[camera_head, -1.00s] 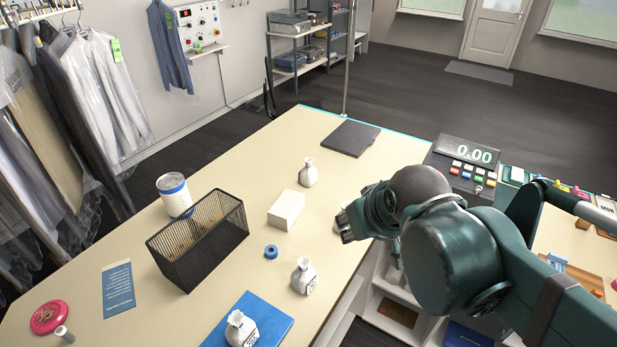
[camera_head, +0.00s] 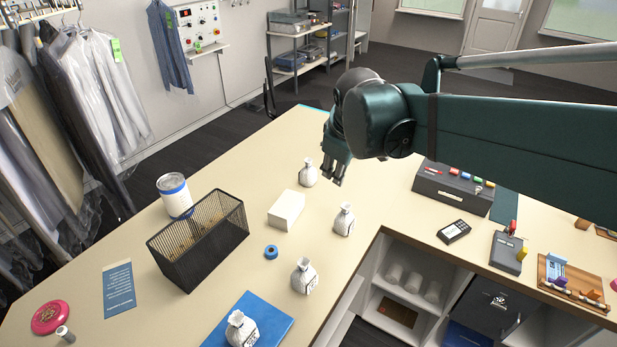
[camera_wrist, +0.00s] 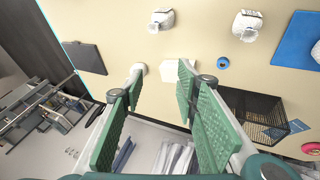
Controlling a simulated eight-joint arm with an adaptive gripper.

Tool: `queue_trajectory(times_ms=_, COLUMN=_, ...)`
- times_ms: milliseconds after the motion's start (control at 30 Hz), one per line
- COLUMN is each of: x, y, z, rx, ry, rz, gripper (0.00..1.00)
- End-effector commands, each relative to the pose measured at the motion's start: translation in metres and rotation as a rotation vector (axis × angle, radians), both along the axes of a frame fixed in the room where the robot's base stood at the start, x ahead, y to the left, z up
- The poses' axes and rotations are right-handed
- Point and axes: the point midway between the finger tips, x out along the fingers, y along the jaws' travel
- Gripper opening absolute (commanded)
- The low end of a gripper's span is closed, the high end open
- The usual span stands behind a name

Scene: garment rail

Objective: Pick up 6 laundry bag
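Several small white laundry bags with tied necks stand upright on the counter (camera_head: 140,262). One (camera_head: 308,173) is at the back, one (camera_head: 344,221) near the inner corner, one (camera_head: 304,277) nearer the front, and one (camera_head: 242,329) on a blue folder (camera_head: 268,318). My gripper (camera_head: 336,176) hangs above the counter, just right of the back bag in the picture. In the wrist view its green fingers (camera_wrist: 157,100) are spread with nothing between them. The back bag (camera_wrist: 138,69) shows at the left fingertip, partly hidden; contact cannot be told.
The counter's front left has free room.

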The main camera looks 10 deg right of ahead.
Motion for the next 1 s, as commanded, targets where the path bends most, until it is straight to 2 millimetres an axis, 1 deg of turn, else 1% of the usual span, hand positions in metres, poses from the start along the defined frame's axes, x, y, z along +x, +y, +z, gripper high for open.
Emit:
queue_trajectory(times_ms=33, x=0.011, y=0.0, z=0.001, rx=-0.017, ry=0.008, rz=0.024, gripper=0.31)
queue_trajectory(times_ms=467, x=0.091, y=-0.001, z=-0.006, rx=-0.171, ry=0.086, rz=0.252, gripper=0.31)
queue_trajectory(times_ms=767, x=0.148, y=0.0, z=-0.021, rx=-0.271, ry=0.146, rz=0.414, gripper=0.31)
queue_trajectory(times_ms=1000, x=0.192, y=0.001, z=-0.038, rx=-0.346, ry=0.195, rz=0.542, gripper=0.31)
